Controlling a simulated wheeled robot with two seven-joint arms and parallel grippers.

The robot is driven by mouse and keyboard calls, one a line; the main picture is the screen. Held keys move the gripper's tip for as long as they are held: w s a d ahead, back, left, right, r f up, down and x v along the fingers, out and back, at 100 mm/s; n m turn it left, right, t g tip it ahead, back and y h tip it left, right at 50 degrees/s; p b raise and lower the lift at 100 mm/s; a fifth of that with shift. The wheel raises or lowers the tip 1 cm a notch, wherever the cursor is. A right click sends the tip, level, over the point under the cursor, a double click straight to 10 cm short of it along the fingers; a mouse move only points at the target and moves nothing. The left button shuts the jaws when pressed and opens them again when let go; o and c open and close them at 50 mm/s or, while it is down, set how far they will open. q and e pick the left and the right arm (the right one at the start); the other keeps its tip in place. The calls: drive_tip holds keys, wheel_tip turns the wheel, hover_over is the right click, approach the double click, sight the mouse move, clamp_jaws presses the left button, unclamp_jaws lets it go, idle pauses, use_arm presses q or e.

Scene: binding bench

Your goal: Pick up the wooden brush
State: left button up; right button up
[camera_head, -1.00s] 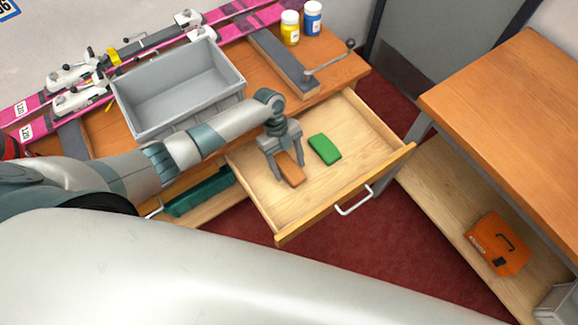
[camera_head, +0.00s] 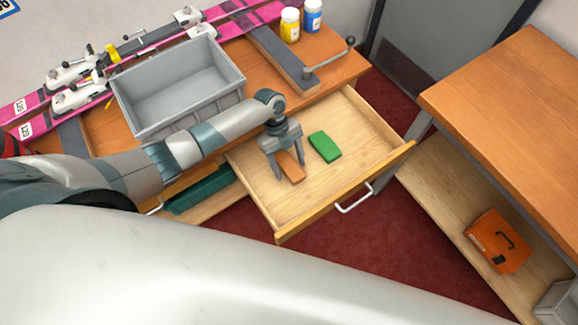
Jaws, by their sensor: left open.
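The wooden brush (camera_head: 291,168) is a small orange-brown block lying in the open drawer (camera_head: 345,190), left of a green block (camera_head: 324,146). My left gripper (camera_head: 288,172) points down over the brush, with its open fingers on either side of it. The gripper's body hides the far end of the brush. I cannot tell whether the fingers touch it. My right gripper is not in view.
A grey bin (camera_head: 180,88) stands on the bench left of the drawer, beside pink skis (camera_head: 240,25). Yellow (camera_head: 290,26) and blue (camera_head: 312,17) bottles stand at the back. An orange case (camera_head: 497,242) sits on a lower shelf at right.

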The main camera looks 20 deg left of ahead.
use_arm(q)
drive_tip(key=shift+f, duration=0.1)
idle(0.4)
drive_tip(key=c, duration=1.2)
